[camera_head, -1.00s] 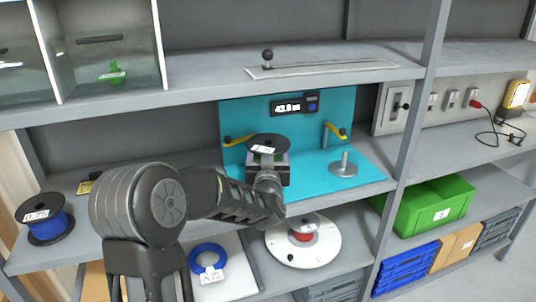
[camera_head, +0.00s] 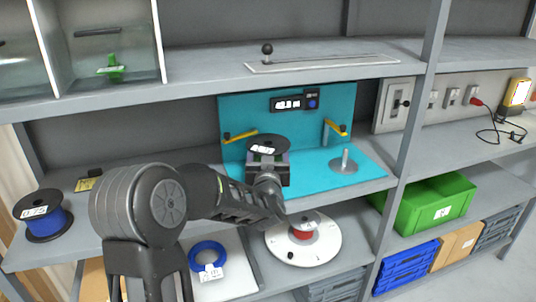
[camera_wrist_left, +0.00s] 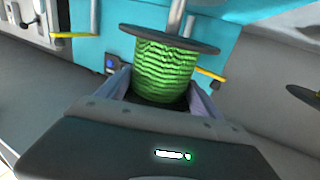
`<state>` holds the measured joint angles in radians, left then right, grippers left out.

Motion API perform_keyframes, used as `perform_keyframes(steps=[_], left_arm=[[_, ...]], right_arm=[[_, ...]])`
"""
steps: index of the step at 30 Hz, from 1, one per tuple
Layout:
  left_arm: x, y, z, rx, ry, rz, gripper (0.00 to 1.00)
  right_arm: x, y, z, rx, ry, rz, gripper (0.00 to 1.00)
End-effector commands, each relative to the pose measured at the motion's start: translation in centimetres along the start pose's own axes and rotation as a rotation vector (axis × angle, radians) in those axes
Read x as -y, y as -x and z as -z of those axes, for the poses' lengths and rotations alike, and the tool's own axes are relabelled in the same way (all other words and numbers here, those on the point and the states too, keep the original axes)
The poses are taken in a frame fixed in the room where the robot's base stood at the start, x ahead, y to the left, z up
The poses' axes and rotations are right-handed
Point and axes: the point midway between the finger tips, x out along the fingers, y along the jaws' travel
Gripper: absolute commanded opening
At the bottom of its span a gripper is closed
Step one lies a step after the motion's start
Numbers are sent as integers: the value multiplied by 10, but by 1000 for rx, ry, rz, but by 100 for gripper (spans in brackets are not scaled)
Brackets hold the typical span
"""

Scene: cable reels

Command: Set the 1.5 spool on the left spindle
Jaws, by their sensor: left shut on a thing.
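The held spool (camera_head: 268,143) has dark flanges and a white label too small to read for certain. Its green wire (camera_wrist_left: 165,70) shows in the left wrist view. My left gripper (camera_head: 268,168) is shut on this spool, with a finger on each side of the wire. The spool is upright over the left part of the teal station. A metal rod (camera_wrist_left: 176,15) shows beyond its flange in the left wrist view, which looks inverted. I cannot tell whether the rod enters the spool. The left spindle is hidden in the head view. The right spindle (camera_head: 345,159) stands bare. My right gripper is not in view.
The teal station (camera_head: 310,180) has yellow levers (camera_head: 241,136) and a display (camera_head: 287,104). A blue-wire spool (camera_head: 45,217) stands on the left. Below are a blue coil (camera_head: 208,250) and a white turntable (camera_head: 322,248) with a red reel (camera_head: 303,232). A shelf edge runs above.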

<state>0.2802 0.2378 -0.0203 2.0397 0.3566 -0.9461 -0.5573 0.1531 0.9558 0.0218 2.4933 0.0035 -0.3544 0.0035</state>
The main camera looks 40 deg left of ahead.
Motion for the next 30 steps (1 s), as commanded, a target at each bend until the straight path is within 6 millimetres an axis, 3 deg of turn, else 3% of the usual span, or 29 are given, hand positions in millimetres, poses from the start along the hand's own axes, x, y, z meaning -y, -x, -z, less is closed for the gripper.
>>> perform_keyframes(steps=[12, 30], left_arm=[[0, 0, -14, -5, 1, 0, 2], [0, 0, -15, -5, 1, 0, 2]], right_arm=[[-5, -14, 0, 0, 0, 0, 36], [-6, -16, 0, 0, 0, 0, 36]])
